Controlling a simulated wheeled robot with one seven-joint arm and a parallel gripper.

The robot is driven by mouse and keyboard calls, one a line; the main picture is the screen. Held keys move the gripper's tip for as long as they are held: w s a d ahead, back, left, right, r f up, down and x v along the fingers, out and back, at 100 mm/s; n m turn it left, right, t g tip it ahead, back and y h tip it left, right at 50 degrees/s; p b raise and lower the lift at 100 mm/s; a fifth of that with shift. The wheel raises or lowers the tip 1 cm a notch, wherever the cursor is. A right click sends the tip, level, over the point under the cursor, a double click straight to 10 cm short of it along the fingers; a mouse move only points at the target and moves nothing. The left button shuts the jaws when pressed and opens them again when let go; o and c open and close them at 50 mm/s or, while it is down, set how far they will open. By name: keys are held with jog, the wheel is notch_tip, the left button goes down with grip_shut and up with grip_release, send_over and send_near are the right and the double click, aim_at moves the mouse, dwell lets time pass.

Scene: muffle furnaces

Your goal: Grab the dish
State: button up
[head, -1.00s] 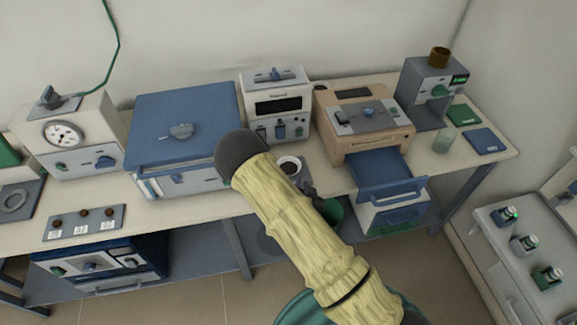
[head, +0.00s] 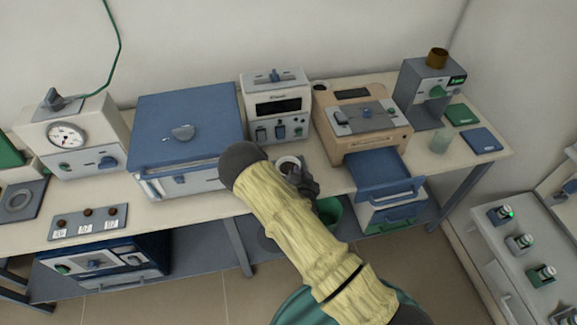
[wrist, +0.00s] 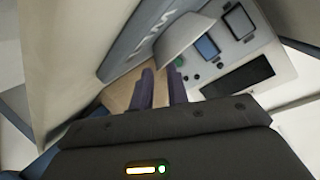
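The dish (head: 289,162) is a small white round vessel with a dark inside. It stands on the bench in front of the white instrument, partly covered by my arm and gripper in the head view. A pale curved shape (wrist: 186,38) just beyond the fingertips in the wrist view looks like the dish. My gripper (head: 304,181) is close beside the dish, on its near side. In the wrist view my gripper (wrist: 162,76) has its two dark fingers apart, with a gap and nothing held between them.
The white instrument (head: 274,104) stands behind the dish, and the blue-topped furnace (head: 185,125) is to its left. A green bin (head: 329,211) is below the bench edge.

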jog(key=shift+x, duration=0.95)
jog(key=shift+w+f, duration=0.1)
jog(key=shift+w, duration=0.1)
jog(key=shift+a, duration=0.1)
grip_shut()
